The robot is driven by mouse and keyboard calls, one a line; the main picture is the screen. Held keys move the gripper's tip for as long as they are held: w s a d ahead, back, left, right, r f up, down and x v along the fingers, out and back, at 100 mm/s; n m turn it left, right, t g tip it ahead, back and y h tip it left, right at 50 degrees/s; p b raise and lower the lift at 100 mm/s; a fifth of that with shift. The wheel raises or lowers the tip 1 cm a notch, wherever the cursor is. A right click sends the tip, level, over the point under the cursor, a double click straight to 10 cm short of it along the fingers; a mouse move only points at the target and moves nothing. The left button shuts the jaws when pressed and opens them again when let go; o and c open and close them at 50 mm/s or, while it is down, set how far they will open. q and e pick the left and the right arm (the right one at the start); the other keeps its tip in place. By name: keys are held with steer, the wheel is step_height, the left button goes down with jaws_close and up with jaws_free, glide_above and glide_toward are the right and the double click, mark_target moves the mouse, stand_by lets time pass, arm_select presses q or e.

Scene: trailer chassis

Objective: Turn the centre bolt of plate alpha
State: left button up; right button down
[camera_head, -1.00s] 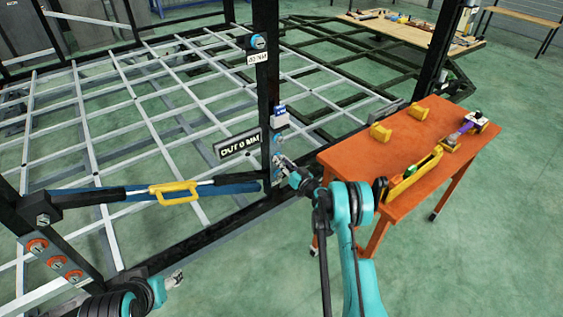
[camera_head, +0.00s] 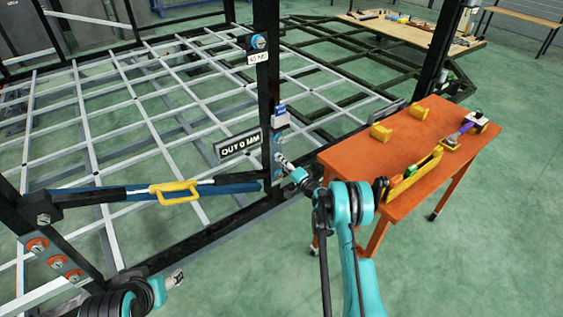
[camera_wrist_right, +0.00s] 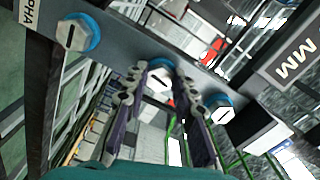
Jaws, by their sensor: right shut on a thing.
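Plate alpha (camera_wrist_right: 110,48) runs diagonally across the right wrist view, with a partly cut-off label reading "PHA" at its upper left end. It carries three slotted bolts with blue rings. The centre bolt (camera_wrist_right: 160,70) sits between the two fingers of my right gripper (camera_wrist_right: 162,75), which is shut on it. The other bolts are at the upper left (camera_wrist_right: 76,34) and lower right (camera_wrist_right: 221,109). In the head view, my right gripper (camera_head: 282,160) reaches the dark upright post and hides part of the bolts there. My left gripper (camera_head: 176,278) is low at the left, too small to read.
A sign (camera_head: 239,143) reading "OUT 0 MM" is beside the post. A blue bar with a yellow handle (camera_head: 175,192) spans to the left post, which has several orange-ringed bolts. An orange table (camera_head: 400,145) with tools stands close right of my right arm.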

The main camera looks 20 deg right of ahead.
steer(key=m, duration=2.7)
steer(key=shift+d, duration=0.2)
steer(key=shift+m, duration=0.3)
steer(key=c, duration=1.2)
jaws_free()
steer(key=shift+s, duration=0.1)
steer(key=v, duration=0.7)
steer(key=shift+s+d+r, duration=0.1)
steer(key=shift+s, duration=0.1)
